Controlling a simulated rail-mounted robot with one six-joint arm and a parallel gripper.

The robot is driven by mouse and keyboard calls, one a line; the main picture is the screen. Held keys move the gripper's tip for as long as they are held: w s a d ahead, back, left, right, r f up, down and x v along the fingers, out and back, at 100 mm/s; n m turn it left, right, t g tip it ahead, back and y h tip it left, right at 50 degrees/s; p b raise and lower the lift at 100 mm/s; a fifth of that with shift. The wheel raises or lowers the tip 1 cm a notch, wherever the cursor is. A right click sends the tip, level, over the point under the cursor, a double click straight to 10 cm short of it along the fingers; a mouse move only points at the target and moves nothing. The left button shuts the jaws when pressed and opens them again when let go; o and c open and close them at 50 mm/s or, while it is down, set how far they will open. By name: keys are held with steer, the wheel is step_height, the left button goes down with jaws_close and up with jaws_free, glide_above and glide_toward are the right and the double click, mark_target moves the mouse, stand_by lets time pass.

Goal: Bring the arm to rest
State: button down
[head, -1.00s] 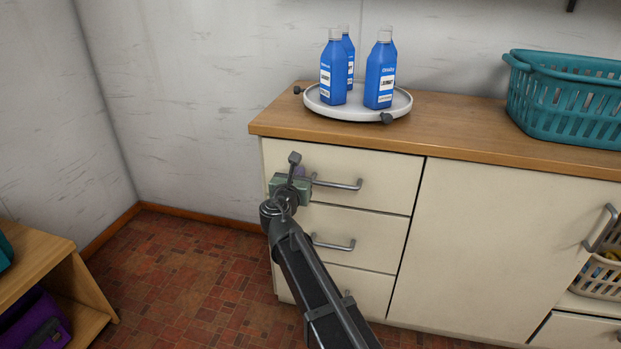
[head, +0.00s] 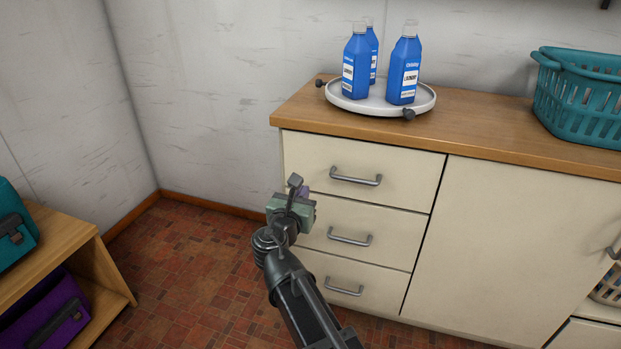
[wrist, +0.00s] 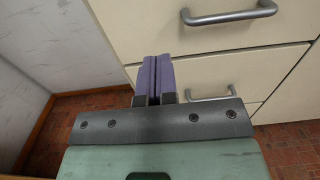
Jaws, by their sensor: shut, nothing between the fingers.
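My gripper (head: 304,191) is in front of the left part of the drawer unit in the head view. In the wrist view its two purple fingers (wrist: 153,78) are pressed together with nothing between them. They point toward the cream drawer fronts (wrist: 205,70). The head view hides most of the fingers behind the green gripper body. I cannot tell whether the fingertips touch the drawer front.
A wooden counter (head: 470,134) carries a round white tray (head: 345,101) with blue bottles (head: 404,70) and a teal basket (head: 590,100). Drawer handles (head: 356,178) stick out near my gripper. A low wooden shelf (head: 60,243) holds bags at left. The tiled floor between is clear.

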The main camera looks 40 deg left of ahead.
steer(key=shift+v, duration=1)
